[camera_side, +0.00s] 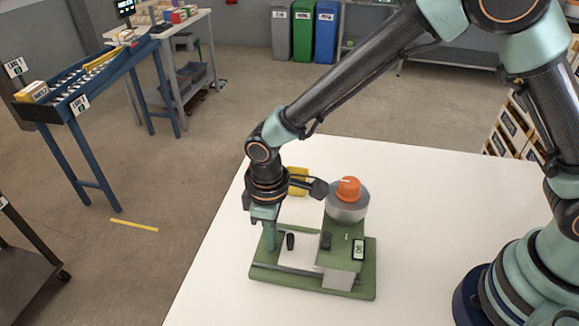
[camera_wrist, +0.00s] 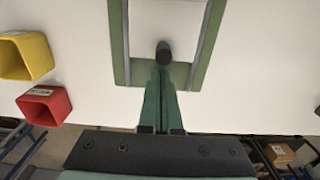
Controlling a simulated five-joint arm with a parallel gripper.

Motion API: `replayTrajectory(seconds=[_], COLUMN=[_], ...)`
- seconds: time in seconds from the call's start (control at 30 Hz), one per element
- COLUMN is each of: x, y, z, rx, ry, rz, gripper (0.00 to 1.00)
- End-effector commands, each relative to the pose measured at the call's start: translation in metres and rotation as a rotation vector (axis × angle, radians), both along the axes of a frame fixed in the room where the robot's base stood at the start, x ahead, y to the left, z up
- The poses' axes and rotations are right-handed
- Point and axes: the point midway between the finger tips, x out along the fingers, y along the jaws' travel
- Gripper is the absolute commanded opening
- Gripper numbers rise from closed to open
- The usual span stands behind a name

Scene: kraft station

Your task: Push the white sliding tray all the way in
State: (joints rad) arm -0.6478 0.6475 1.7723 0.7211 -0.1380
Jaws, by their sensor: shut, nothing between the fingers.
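The white sliding tray (camera_side: 300,256) lies between the rails of a green machine (camera_side: 345,245). A good length of it shows outside the machine's raised body, on the left. A black knob (camera_side: 290,241) stands up on the tray. In the wrist view the tray (camera_wrist: 183,22) runs between two rails, with the knob (camera_wrist: 164,52) at its near end. My gripper (camera_side: 269,245) points down at the tray's outer end, left of the knob. In the wrist view its green fingers (camera_wrist: 160,76) are together and empty, tips close to the knob. I cannot tell whether they touch it.
A yellow bin (camera_wrist: 26,56) and a red bin (camera_wrist: 44,103) stand to the left in the wrist view. The white table (camera_side: 430,210) is otherwise mostly clear.

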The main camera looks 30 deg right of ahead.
Motion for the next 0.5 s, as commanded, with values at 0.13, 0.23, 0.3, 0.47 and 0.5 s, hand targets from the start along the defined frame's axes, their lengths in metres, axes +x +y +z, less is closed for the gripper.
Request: replayTrajectory(seconds=[0.13,0.23,0.3,0.47,0.5], x=[0.001,0.001,0.001,0.001,0.001], y=[0.001,0.001,0.001,0.001,0.001], z=[0.003,0.009,0.015,0.026,0.029], rx=[0.0,0.001,0.001,0.001,0.001], ry=[0.0,-0.001,-0.001,-0.001,-0.001], rz=[0.0,0.0,0.0,0.0,0.0], gripper=[0.0,0.0,0.0,0.0,0.0])
